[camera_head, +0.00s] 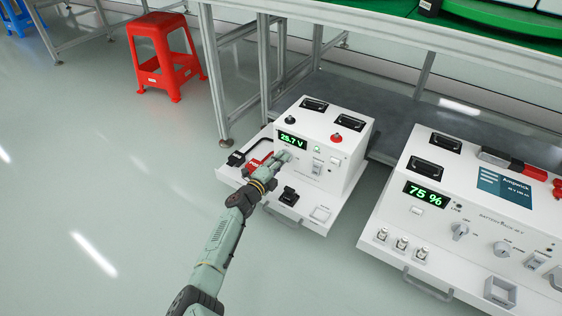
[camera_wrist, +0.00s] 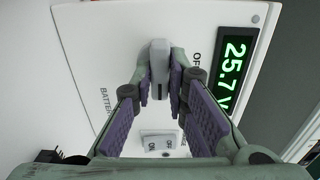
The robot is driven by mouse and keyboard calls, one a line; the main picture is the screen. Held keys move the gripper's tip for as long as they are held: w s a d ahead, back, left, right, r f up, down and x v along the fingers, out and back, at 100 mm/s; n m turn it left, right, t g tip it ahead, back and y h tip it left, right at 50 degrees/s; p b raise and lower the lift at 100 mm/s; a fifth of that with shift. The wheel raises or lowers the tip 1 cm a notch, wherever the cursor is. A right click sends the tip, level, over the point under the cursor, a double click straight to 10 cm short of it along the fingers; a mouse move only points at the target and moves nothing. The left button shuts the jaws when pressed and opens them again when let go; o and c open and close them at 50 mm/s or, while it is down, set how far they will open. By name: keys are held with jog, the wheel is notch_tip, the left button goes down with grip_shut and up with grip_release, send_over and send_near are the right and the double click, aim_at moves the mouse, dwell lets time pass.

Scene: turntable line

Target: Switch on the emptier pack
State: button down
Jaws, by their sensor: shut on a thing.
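The left pack (camera_head: 347,180) is a white box on a low white tray under the bench. Its green display (camera_head: 292,140) reads 25.7 V; the wrist view shows this display too (camera_wrist: 234,72). The right pack (camera_head: 390,222) is a wider white unit whose display (camera_head: 423,195) reads 75 %. My gripper (camera_head: 284,158) is at the front of the left pack, below the display. In the wrist view my gripper (camera_wrist: 160,82) is shut on a grey knob (camera_wrist: 158,62), with partly hidden "OF" and "BATTER" lettering beside it. A white rocker switch (camera_wrist: 160,141) marked ON and OFF is next to it.
A small green light (camera_head: 317,149) shows on the left pack, above its rocker. A red connector (camera_head: 260,154) and black parts lie on its tray. The right pack carries several knobs and switches. A red stool (camera_head: 160,60) and bench leg (camera_head: 213,75) stand behind.

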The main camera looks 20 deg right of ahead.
jog(key=c, duration=1.6)
grip_release()
jog(key=o, duration=0.9)
notch_tip(320, 180, up, 11)
jog(key=shift+w+a+f, duration=0.1)
jog(key=shift+a+f, duration=0.05)
jog(key=shift+f, duration=0.05)
jog(key=shift+c, duration=0.2)
jog(key=shift+r, duration=0.2)
jog(key=c, duration=0.7)
jog(key=shift+f, duration=0.35)
jog(key=shift+c, duration=0.7)
jog(key=shift+f, duration=0.1)
